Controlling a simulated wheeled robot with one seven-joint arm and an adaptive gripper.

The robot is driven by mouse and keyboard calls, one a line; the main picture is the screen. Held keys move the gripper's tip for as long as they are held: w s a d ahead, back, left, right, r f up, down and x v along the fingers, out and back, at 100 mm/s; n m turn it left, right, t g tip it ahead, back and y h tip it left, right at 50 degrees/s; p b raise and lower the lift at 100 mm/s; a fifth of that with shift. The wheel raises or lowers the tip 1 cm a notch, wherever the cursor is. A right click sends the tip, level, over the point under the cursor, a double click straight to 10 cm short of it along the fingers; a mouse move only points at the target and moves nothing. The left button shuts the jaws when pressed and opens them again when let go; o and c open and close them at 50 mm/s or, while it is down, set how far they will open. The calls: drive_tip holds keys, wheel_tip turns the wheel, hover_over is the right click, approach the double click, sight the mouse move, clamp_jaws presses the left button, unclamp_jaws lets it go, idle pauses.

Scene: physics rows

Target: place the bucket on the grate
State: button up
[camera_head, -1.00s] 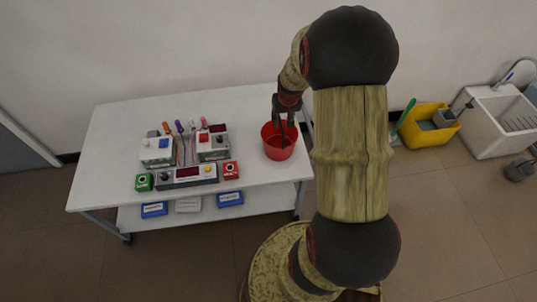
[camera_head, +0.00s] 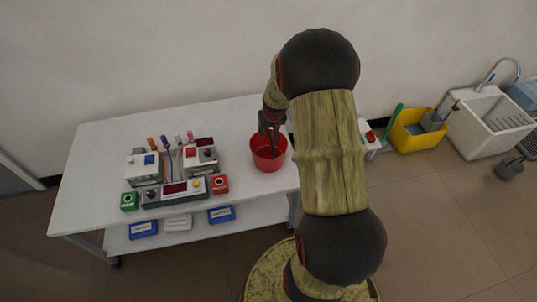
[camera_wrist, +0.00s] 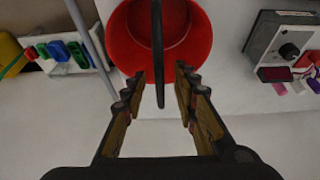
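The red bucket (camera_head: 270,161) stands upright at the right end of the white table. Its dark handle (camera_wrist: 157,40) is raised and runs between my fingers in the wrist view. My gripper (camera_head: 270,132) is over the bucket. In the wrist view my gripper (camera_wrist: 159,82) has its fingers apart, one on each side of the handle, with gaps showing. The bucket's inside (camera_wrist: 185,22) looks empty where it shows. A dark slatted grate (camera_head: 506,122) shows in the white sink at the far right.
The white table (camera_head: 100,135) carries control boxes (camera_head: 175,188) and several screwdrivers left of the bucket. A yellow mop bucket (camera_head: 412,138) stands on the floor beside the sink (camera_head: 480,125). A dark pot-like object (camera_head: 509,168) is near the sink. Floor in front is clear.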

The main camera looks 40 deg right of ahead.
drive_tip(key=shift+r, duration=0.1)
drive_tip(key=shift+c, duration=0.5)
clamp_jaws()
idle(0.3)
